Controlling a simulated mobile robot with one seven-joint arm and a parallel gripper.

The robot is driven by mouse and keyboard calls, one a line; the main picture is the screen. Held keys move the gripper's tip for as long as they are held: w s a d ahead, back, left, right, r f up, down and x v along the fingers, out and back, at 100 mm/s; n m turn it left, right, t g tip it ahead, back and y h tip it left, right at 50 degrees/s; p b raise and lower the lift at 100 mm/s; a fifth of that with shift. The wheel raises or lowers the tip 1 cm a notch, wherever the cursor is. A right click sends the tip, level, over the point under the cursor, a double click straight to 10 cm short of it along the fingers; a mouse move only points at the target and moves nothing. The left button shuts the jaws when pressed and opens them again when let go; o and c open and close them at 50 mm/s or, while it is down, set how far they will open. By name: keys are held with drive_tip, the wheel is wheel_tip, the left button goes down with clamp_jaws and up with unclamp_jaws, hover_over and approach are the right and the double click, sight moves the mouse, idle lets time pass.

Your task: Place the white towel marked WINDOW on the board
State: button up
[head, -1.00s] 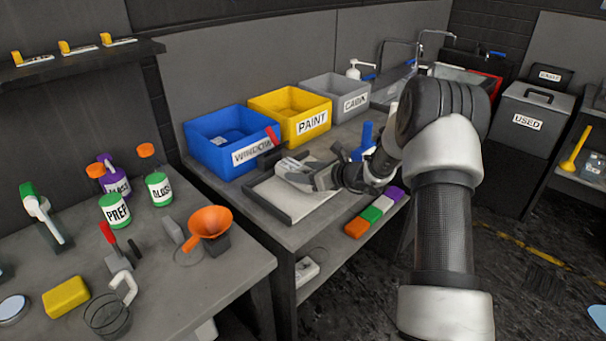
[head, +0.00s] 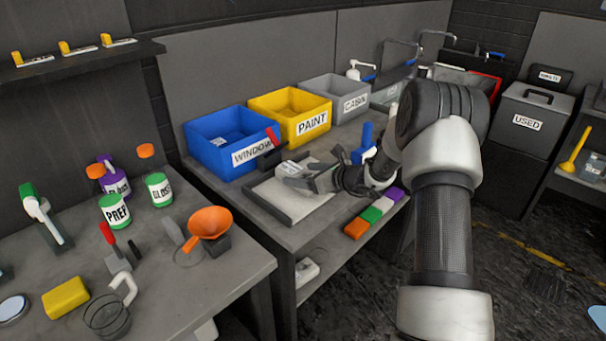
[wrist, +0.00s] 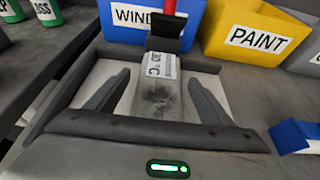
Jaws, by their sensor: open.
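A light grey-white towel (wrist: 153,98) with a dark smudge and a white label lies on the board (wrist: 75,97). The label's print is turned around and I cannot read it. In the head view the towel (head: 291,168) shows at the board's (head: 293,207) back part, just past my gripper (head: 305,182). My gripper (wrist: 160,78) is open in the wrist view, with one finger on each side of the towel and a gap to each. The board is pale with a raised dark rim. Part of the towel's near end is hidden by my gripper in the head view.
A blue WINDOW bin (head: 222,162), a yellow PAINT bin (head: 312,123) and a grey CABIN bin (head: 356,104) stand behind the board. A red-handled tool (head: 272,137) rises at its back edge.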

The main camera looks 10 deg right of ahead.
drive_tip(key=v, duration=1.1)
drive_tip(key=shift+s+d, duration=0.25)
drive_tip(key=shift+s, duration=0.05)
